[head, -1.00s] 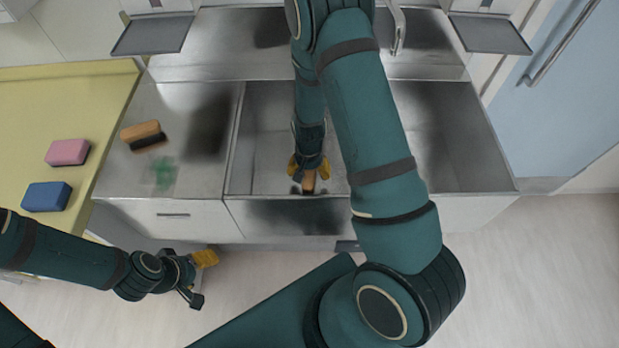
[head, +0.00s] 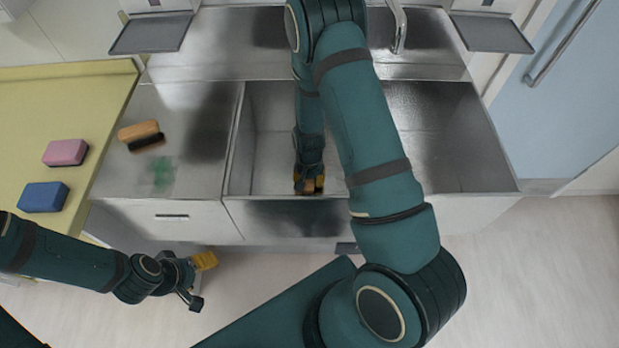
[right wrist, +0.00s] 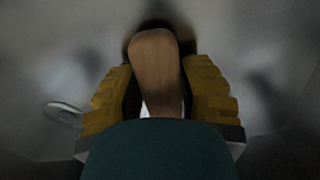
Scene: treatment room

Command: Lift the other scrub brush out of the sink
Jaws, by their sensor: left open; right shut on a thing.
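In the right wrist view a scrub brush with a wooden back (right wrist: 154,70) and a dark edge at its far end lies between the yellow fingers of my right gripper (right wrist: 160,95). The gripper is shut on it. In the head view my right gripper (head: 309,184) is inside the sink (head: 265,150), near its front wall, and mostly covers this brush. Another scrub brush (head: 139,130), wooden with dark bristles, lies on the steel drainboard left of the sink. My left gripper (head: 198,279) is open and empty, low in front of the cabinet.
A pink sponge (head: 66,152) and a blue sponge (head: 43,197) lie on the yellow counter (head: 100,85) at the left. A green stain (head: 162,174) marks the drainboard. A faucet (head: 398,30) stands behind the sink. My right arm hides part of the sink.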

